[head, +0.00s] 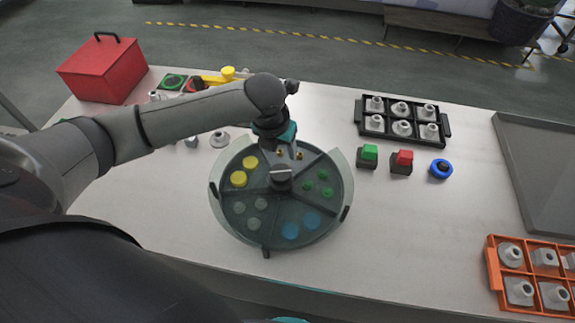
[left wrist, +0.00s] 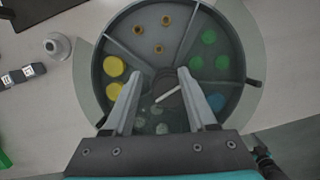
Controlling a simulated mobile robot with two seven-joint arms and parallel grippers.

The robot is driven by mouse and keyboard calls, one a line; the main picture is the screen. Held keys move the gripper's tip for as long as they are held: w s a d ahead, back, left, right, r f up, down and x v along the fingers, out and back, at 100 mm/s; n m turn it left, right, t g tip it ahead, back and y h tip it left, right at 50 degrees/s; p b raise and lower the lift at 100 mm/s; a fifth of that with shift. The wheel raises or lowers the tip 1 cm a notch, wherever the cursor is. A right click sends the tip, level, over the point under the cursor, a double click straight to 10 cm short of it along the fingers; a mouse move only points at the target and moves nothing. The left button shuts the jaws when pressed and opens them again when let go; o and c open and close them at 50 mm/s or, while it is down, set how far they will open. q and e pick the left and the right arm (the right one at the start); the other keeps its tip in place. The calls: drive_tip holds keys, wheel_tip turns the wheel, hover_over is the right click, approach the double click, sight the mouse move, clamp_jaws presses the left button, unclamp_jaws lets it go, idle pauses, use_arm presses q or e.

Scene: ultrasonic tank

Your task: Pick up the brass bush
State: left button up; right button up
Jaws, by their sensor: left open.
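Several small brass bushes lie in one sector of the round divided tank (head: 262,245). In the left wrist view, one brass bush (left wrist: 159,48) is nearest the hub, with another (left wrist: 166,20) and a third (left wrist: 140,30) farther off. In the head view, a brass bush (head: 300,156) shows beside my left gripper (head: 287,152), which partly hides that sector. My left gripper (left wrist: 159,76) is open and empty above the tank, its fingers either side of the hub (left wrist: 168,88). My right gripper is not in view.
Other sectors hold yellow (head: 238,179), green (head: 326,192), blue (head: 290,231) and pale pieces. A black rack (head: 447,131), green and red buttons, a blue ring (head: 440,169) and an orange crate (head: 492,270) stand right. A red box (head: 102,70) stands back left.

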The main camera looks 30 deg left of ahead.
use_arm(q)
drive_tip(key=b+x, duration=0.1)
drive_tip(key=x, duration=1)
drive_tip(key=shift+w+a+f, duration=0.1)
drive_tip(key=shift+w+a, duration=0.05)
clamp_jaws()
idle(0.3)
